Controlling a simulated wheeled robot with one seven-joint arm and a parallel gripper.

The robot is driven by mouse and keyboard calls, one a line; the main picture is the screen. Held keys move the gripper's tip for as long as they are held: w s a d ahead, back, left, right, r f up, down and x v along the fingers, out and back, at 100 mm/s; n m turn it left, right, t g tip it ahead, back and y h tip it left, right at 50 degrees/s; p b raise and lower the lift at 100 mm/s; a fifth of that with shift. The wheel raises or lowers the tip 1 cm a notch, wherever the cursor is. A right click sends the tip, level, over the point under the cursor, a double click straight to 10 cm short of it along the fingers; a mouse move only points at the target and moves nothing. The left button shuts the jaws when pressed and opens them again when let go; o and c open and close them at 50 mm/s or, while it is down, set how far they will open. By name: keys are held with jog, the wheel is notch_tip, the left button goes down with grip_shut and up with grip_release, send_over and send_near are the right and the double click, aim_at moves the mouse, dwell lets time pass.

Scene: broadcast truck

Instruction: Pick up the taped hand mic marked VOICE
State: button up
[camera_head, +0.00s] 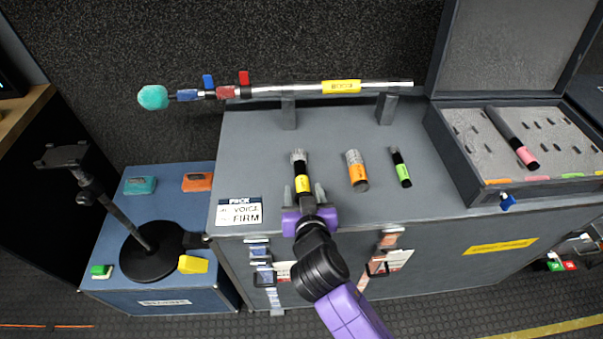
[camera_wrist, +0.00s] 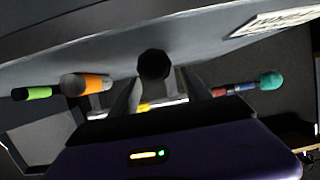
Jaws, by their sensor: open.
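A black hand mic with a silver head and a yellow tape band (camera_head: 303,183) lies on the grey case top. Any word on its tape is too small to read. My gripper (camera_head: 303,190) is open, with one finger on each side of this mic and no clear grip on it. In the wrist view, the mic's dark round end (camera_wrist: 154,64) shows between the open fingers (camera_wrist: 155,97). An orange-banded mic (camera_head: 357,171) and a slimmer green-banded mic (camera_head: 400,167) lie to the right; both also show in the wrist view, orange (camera_wrist: 88,84) and green (camera_wrist: 32,93).
A boom pole (camera_head: 300,89) with a teal tip rests on two posts behind the mics. A card reading PACK, VOICE, FIRM (camera_head: 239,211) sits at left. An open foam case (camera_head: 470,178) holding a pink-banded mic stands right. A blue case (camera_head: 165,290) with a stand is left.

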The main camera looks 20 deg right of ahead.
aim_at(301, 176)
jog(key=shift+r+p+x, duration=0.15)
jog(key=shift+x, duration=1.75)
jog(key=shift+r+p+x, duration=0.15)
jog(key=shift+x, duration=1.8)
jog(key=shift+w+d+r, duration=0.1)
jog(key=shift+d, duration=0.1)
grip_shut()
